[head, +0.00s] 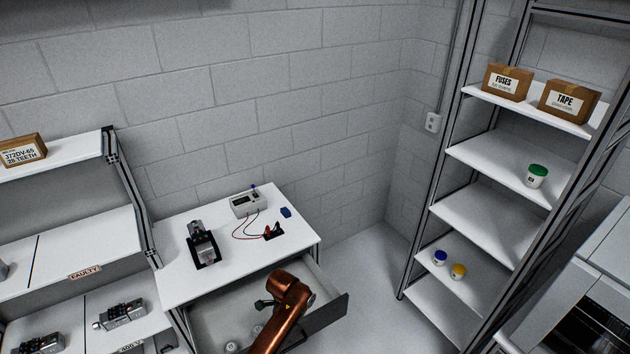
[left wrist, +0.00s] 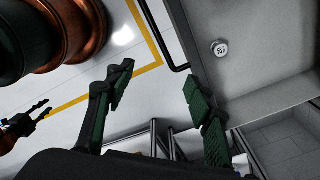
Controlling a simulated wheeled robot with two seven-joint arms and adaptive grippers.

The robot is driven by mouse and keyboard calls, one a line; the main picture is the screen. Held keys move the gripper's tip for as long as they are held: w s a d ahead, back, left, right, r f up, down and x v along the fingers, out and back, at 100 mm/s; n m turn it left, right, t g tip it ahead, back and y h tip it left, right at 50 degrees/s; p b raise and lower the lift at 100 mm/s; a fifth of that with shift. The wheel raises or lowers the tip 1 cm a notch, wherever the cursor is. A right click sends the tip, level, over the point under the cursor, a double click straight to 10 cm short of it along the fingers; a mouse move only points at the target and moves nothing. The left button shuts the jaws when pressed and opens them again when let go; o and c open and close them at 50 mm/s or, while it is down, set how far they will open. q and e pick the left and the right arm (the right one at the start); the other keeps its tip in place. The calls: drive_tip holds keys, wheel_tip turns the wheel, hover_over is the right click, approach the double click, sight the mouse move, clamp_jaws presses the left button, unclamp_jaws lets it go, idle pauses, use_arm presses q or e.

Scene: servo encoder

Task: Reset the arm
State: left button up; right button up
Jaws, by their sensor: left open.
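My copper-coloured arm (head: 290,290) rises from the bottom of the head view, in front of the open drawer (head: 210,318) under the white table. In the left wrist view, my left gripper (left wrist: 158,92) is open, with its two green-padded fingers wide apart and nothing between them. The drawer (left wrist: 265,75) is to the right of the fingers there, with a small white round item (left wrist: 220,48) inside. Another dark gripper, my right one (left wrist: 42,110), shows small at the left edge; its opening is unclear.
The table holds a black-based device (head: 203,248), a grey meter (head: 248,203) with leads, and a small blue item (head: 286,212). A left shelf (head: 60,240) holds servos. A right shelf (head: 490,215) holds boxes and jars. Floor between table and right shelf is clear.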

use_arm(q)
drive_tip(key=s+a+f+n+t+h, duration=0.1)
drive_tip(key=s+a+f+n, duration=0.4)
drive_tip(key=s+a+n, duration=0.6)
drive_tip(key=s+a+r+n+t+y, duration=0.1)
drive_tip(key=s+a+r+n, duration=0.3)
drive_tip(key=s+a, duration=0.55)
drive_tip(key=s+a+r+n+t+y, duration=0.1)
drive_tip(key=s+a+r+n, duration=0.35)
drive_tip(key=s, duration=0.85)
wheel_tip(320, 180, down, 36)
drive_tip(key=s+b, duration=0.1)
drive_tip(key=b, duration=0.7)
drive_tip(key=s+f+g+b, duration=0.1)
drive_tip(key=s+f+b, duration=0.2)
drive_tip(key=s+f, duration=0.7)
drive_tip(key=s+f+m+g+b, duration=0.1)
drive_tip(key=s+f+b, duration=0.3)
drive_tip(key=s+f, duration=0.6)
wheel_tip(320, 180, down, 8)
drive_tip(key=shift+s+a+r+b, duration=0.1)
drive_tip(key=shift+s+a+b, duration=0.05)
drive_tip(key=shift+s+b, duration=0.2)
use_arm(e)
wheel_tip(320, 180, down, 16)
drive_tip(key=shift+s+r, duration=0.2)
drive_tip(key=shift+s, duration=0.25)
